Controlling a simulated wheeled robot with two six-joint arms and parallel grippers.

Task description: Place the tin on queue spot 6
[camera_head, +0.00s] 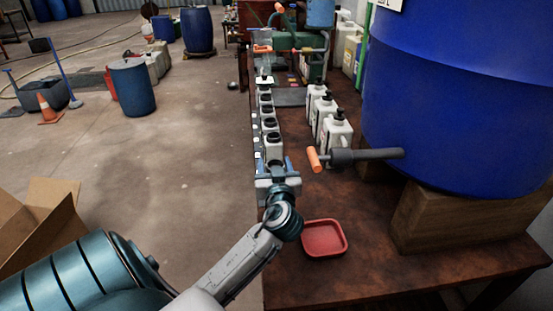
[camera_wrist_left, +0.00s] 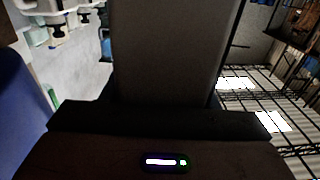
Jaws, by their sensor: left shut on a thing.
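My left gripper (camera_head: 275,171) is at the near end of a row along the table's left edge, its blue fingers on either side of a grey tin (camera_head: 275,163) with a dark top. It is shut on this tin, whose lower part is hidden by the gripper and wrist. In the left wrist view a broad grey surface (camera_wrist_left: 168,50), apparently the held tin, fills the middle. Several similar grey tins (camera_head: 273,143) stand in line beyond it. Small white marks (camera_head: 257,140) run along the table edge beside them; their numbers are too small to read. My right gripper is not in view.
A red tray (camera_head: 325,238) lies on the brown table (camera_head: 370,270) near my left wrist. A blue vat (camera_head: 455,110) on wooden blocks has a tap with an orange handle (camera_head: 313,160) reaching over the table. White jugs (camera_head: 334,133) stand right of the tins.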

